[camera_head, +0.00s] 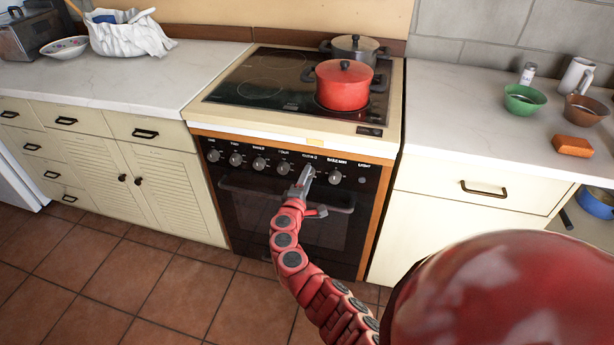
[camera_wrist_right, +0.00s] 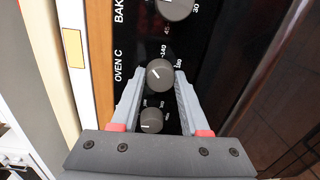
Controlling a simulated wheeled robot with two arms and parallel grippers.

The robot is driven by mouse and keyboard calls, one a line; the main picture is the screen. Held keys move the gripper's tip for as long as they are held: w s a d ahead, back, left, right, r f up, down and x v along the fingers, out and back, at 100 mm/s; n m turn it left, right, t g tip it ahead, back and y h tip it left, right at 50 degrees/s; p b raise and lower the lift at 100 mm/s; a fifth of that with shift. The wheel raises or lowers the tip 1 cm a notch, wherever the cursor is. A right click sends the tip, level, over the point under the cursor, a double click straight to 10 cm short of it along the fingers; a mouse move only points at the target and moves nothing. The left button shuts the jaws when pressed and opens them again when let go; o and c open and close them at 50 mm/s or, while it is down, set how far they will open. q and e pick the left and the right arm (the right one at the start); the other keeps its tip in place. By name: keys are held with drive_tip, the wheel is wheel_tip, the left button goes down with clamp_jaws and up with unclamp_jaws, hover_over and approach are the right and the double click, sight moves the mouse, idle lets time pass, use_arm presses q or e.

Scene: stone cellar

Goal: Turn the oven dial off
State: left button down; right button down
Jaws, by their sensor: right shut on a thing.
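The oven (camera_head: 300,212) has a black front panel with a row of grey dials under printed labels. My right gripper (camera_head: 306,172) reaches up to this panel, at the dial below the "OVEN C" label. In the right wrist view, its two grey fingers (camera_wrist_right: 159,82) are closed on either side of the oven dial (camera_wrist_right: 160,74). The dial has a short white pointer line and numbers around it. In the head view, the gripper mostly hides this dial. My left gripper is not in view.
Neighbouring dials (camera_wrist_right: 151,121) sit close by on both sides. The oven handle (camera_head: 240,190) runs below the panel. A red pot (camera_head: 343,88) and a dark pot (camera_head: 352,46) stand on the cooktop above. Counters (camera_head: 450,105) flank the stove; the tiled floor (camera_head: 130,285) is clear at left.

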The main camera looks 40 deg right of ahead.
drive_tip(key=n+p, duration=0.1)
drive_tip(key=n, duration=0.3)
drive_tip(key=shift+a, duration=0.1)
drive_tip(key=n+p, duration=0.1)
drive_tip(key=n, duration=0.3)
drive_tip(key=shift+w+n, duration=0.1)
drive_tip(key=shift+n, duration=0.3)
drive_tip(key=shift+f, duration=0.1)
drive_tip(key=shift+c, duration=2)
unclamp_jaws()
drive_tip(key=shift+g+h+p, duration=0.3)
drive_tip(key=shift+s+a, duration=0.35)
drive_tip(key=shift+a, duration=0.15)
drive_tip(key=v, duration=1.6)
drive_tip(key=shift+s+p, duration=0.1)
drive_tip(key=shift+p, duration=0.2)
